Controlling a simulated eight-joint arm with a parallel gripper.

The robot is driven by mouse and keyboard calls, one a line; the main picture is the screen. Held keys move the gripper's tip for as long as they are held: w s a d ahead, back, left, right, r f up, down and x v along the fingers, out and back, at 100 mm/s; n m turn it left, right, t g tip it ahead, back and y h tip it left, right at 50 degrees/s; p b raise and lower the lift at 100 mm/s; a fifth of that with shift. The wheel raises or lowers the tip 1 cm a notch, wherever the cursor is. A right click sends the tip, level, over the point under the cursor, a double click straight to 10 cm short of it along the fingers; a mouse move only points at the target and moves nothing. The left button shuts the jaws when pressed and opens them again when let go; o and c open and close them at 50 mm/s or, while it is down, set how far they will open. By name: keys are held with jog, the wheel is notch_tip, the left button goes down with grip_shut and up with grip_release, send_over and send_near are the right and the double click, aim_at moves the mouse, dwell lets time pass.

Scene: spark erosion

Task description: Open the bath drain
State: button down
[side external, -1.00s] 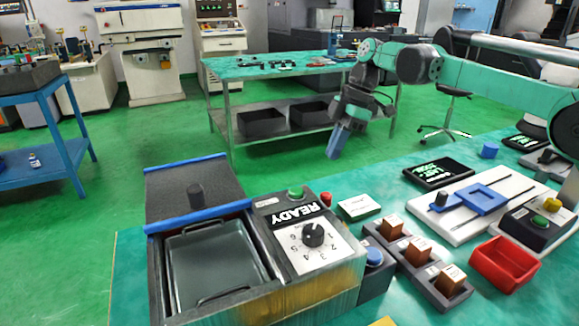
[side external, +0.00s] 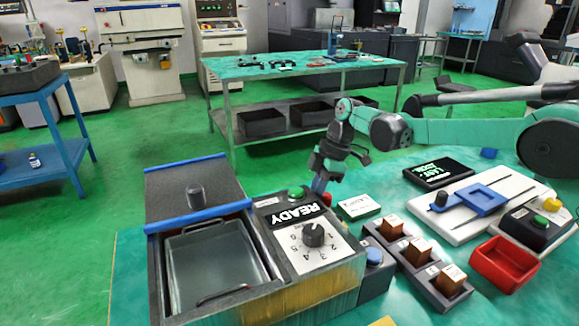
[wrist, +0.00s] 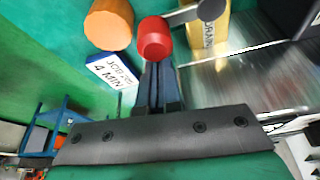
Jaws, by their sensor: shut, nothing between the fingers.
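The drain lever shows in the wrist view as a grey arm (wrist: 187,15) with a round red knob (wrist: 154,38) on its end. Beside it is a yellow plate (wrist: 208,32) lettered DRAIN. In the side view only the red knob (side external: 327,198) shows, behind the bath unit's READY panel. My gripper (wrist: 157,72) is shut and empty, its fingertips right at the red knob; whether they touch it I cannot tell. In the side view my gripper (side external: 321,181) points down just above the knob. The bath tray (side external: 215,262) sits in the open-topped unit at left.
An orange cylinder (wrist: 110,23) and a white card reading 4 MIN (wrist: 112,71) lie near the knob. The READY panel (side external: 300,228) with its dial stands close to my gripper. Copper blocks in a holder (side external: 416,258) and a red bin (side external: 504,263) are to the right.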

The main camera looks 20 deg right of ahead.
jog(key=shift+w+d+m+t, duration=0.15)
jog(key=shift+d+m+t, duration=0.25)
jog(key=shift+m, duration=0.5)
jog(key=shift+d+m+t+h, duration=0.3)
jog(key=shift+d+m, duration=0.3)
jog(key=shift+m, duration=0.6)
jog(key=s+d+m+h, duration=0.1)
jog(key=m, duration=0.3)
jog(key=s+d+m+t+h, duration=0.1)
jog(key=d+m, duration=0.1)
jog(key=m, duration=0.2)
jog(key=s+d+m+h, duration=0.1)
jog(key=d+m, duration=0.1)
jog(key=m, duration=0.2)
jog(key=shift+m+t, duration=0.4)
jog(key=shift+s+d, duration=0.1)
jog(key=shift+s, duration=0.1)
jog(key=v, duration=1)
jog(key=shift+a, duration=0.35)
jog(key=shift+s, duration=0.1)
